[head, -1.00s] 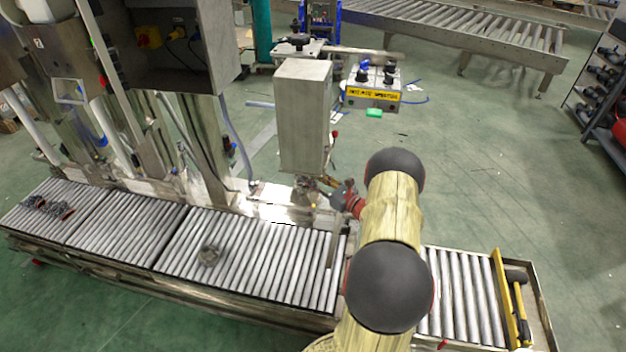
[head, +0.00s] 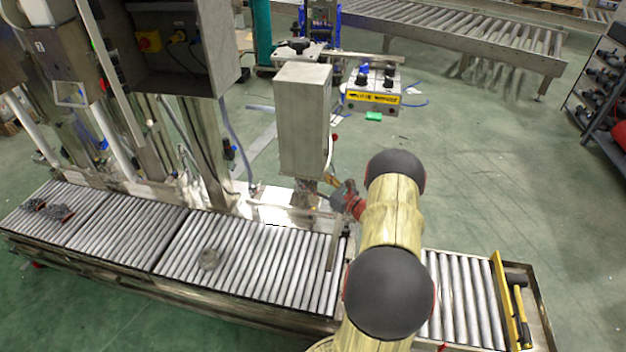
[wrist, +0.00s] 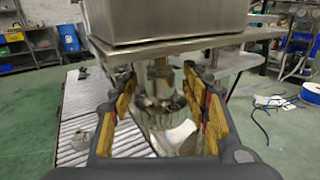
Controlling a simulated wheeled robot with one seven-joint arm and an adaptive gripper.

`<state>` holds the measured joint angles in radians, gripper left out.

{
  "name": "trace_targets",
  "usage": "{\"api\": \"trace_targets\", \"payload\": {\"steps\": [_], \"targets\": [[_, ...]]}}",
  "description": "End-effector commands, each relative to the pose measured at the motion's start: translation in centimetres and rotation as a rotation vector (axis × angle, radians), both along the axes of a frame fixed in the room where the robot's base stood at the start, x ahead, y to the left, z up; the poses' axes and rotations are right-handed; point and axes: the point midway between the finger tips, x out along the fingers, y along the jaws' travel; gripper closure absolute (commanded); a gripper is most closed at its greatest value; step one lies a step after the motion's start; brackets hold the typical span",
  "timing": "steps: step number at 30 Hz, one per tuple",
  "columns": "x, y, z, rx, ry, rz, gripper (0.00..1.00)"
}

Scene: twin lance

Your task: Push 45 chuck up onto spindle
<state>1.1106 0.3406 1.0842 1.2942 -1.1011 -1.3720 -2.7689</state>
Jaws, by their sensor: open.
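A grey metal spindle head (head: 303,120) stands over the roller conveyor. In the wrist view its short spindle (wrist: 157,68) hangs below the housing. A round, ribbed metal piece, which looks like the chuck (wrist: 158,92), sits directly under the spindle, between my fingers. I cannot tell whether it is fully seated. My gripper (wrist: 158,86) is open, with yellow-padded fingers on either side of this piece. I cannot tell whether the pads touch it. In the head view my gripper (head: 334,190) is at the base of the spindle head, and the chuck there is too small to make out.
Dark reddish parts (head: 60,213) lie at the far left. A yellow-edged tray holds a hammer (head: 519,308) at right. A control box (head: 374,91) stands behind.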

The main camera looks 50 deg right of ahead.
Motion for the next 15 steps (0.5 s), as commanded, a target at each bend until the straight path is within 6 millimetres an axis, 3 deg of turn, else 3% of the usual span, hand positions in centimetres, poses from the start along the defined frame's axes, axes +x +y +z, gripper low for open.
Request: {"api": "trace_targets", "payload": {"steps": [10,15], "targets": [[-0.4,0.1,-0.2,0.003,0.003,-0.001,0.52],[-2.7,0.1,-0.1,0.002,0.002,-0.003,0.52]]}}
